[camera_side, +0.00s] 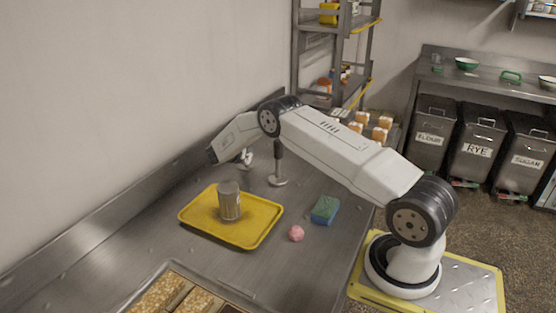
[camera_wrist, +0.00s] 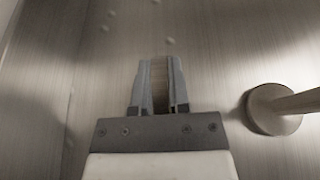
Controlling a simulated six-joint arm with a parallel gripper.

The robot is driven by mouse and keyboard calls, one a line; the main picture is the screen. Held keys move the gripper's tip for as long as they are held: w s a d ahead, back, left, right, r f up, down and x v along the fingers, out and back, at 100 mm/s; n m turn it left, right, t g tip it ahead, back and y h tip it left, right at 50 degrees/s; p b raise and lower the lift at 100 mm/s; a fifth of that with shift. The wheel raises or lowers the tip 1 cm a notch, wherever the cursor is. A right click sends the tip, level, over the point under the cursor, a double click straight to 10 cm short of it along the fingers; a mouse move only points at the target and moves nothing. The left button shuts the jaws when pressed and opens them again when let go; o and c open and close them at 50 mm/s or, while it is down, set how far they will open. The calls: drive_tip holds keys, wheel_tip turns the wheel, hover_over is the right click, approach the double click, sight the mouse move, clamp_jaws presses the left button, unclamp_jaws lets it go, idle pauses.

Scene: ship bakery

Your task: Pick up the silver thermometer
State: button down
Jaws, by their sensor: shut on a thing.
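My gripper (camera_wrist: 160,70) is at the far end of my arm, low over the steel bench by the wall; it also shows in the side view (camera_side: 244,160). Its two fingers are close together in the wrist view. A narrow grey-brown strip between them looks like the silver thermometer (camera_wrist: 160,88), seen end-on and blurred, with its outline hard to make out. In the side view the gripper is small, and I cannot make out the thermometer there or tell whether it touches the bench.
A stand with a round silver foot (camera_side: 278,181) and dark upright is right of the gripper. A yellow tray (camera_side: 262,232) holds a metal tin (camera_side: 229,203). A green-blue sponge (camera_side: 325,210) and pink ball (camera_side: 296,233) lie right of it. The wall bounds the left side.

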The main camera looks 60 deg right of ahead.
drive_tip(key=shift+r, duration=5)
drive_tip(key=shift+r, duration=0.1)
